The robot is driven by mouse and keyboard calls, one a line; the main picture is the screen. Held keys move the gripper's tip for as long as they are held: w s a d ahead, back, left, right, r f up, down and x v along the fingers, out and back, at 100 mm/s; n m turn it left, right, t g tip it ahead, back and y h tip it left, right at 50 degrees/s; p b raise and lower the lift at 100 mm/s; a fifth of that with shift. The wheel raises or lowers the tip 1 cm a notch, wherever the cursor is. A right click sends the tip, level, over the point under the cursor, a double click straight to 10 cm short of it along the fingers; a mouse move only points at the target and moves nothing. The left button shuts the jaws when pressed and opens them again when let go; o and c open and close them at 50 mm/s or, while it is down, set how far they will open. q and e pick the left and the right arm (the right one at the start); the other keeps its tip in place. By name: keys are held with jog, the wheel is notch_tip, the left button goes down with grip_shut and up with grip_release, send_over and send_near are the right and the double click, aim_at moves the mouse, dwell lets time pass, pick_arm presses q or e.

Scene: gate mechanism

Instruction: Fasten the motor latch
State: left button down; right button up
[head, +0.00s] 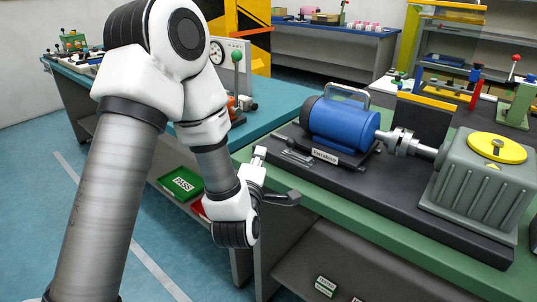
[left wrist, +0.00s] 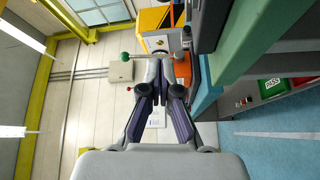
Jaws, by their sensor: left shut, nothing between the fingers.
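The blue motor (head: 338,124) with a grey carrying handle sits on a black base plate (head: 395,195) on the green-topped bench. A small dark and metal fitting (head: 298,158) lies on the plate at the motor's left front; I cannot tell for sure whether it is the latch or how it stands. My left gripper (head: 291,198) is in front of the bench's left front edge, below the motor and apart from it. In the left wrist view its fingers (left wrist: 160,92) are together with nothing between them. My right gripper does not show.
A metal coupling (head: 402,143) joins the motor to a grey gearbox (head: 483,180) with a yellow disc on top. A blue-topped bench (head: 262,100) stands behind my left arm. A green PASS tray (head: 181,183) is on its lower shelf. Floor is free at the left.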

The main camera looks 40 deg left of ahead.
aim_at(290, 146)
pick_arm(q)
jog(key=p+x, duration=0.1)
jog(key=x, duration=0.8)
jog(key=d, duration=0.2)
jog(key=d+f, duration=0.1)
jog(key=d, duration=0.1)
jog(key=shift+w+d, duration=0.15)
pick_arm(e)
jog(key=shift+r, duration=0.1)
